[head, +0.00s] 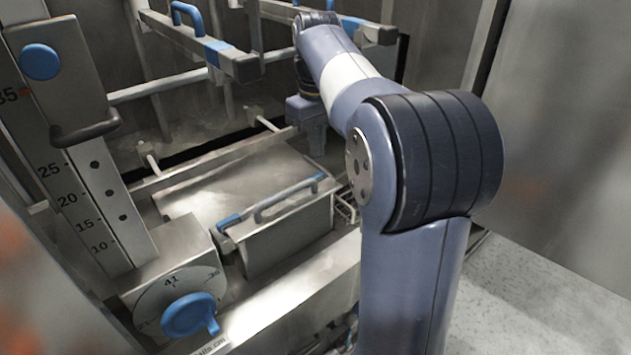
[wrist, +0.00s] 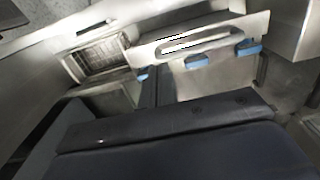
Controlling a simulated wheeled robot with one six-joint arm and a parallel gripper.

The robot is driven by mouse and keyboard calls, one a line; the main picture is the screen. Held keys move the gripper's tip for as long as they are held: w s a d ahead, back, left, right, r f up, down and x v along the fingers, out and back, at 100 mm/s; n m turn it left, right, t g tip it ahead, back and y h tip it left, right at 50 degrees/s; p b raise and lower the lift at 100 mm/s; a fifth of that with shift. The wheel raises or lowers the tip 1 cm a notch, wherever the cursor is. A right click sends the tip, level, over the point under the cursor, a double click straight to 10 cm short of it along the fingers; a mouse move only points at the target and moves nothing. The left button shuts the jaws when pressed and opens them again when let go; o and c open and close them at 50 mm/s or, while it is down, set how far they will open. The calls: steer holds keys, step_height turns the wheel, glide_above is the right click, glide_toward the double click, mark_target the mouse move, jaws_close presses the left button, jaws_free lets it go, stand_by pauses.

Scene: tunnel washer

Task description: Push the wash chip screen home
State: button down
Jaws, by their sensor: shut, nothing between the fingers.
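A pale mesh-faced piece in a metal frame, which looks like the wash chip screen (wrist: 97,57), is at the upper left of the wrist view. In the head view a small wire grid (head: 346,207) shows beside my arm, mostly hidden by it. My gripper's dark fingers (wrist: 153,76) are together and empty, just right of and below the mesh piece in the wrist view. I cannot tell whether they touch anything. How far in the screen sits is not clear.
A steel box with a blue-ended bar handle (head: 288,199) stands left of my arm, close to the fingers in the wrist view (wrist: 197,41). A dial with a blue knob (head: 190,315) and a numbered column (head: 85,190) are at left. Blue-gripped rails (head: 205,45) hang above.

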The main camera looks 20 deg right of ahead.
mark_target(317, 198)
step_height(317, 198, down, 12)
steer(key=shift+r+p, duration=0.15)
steer(key=shift+p, duration=0.3)
step_height(317, 198, down, 15)
steer(key=b, duration=0.8)
steer(key=shift+f, duration=0.2)
steer(key=shift+s+f, duration=0.1)
steer(key=shift+f, duration=0.05)
steer(key=shift+s+f, duration=0.1)
steer(key=shift+f, duration=0.05)
steer(key=shift+r, duration=0.55)
steer(key=r+p, duration=0.1)
steer(key=r, duration=0.6)
steer(key=r+p, duration=0.1)
steer(key=r, duration=0.6)
steer(key=shift+w+p, duration=0.2)
steer(key=shift+p, duration=0.15)
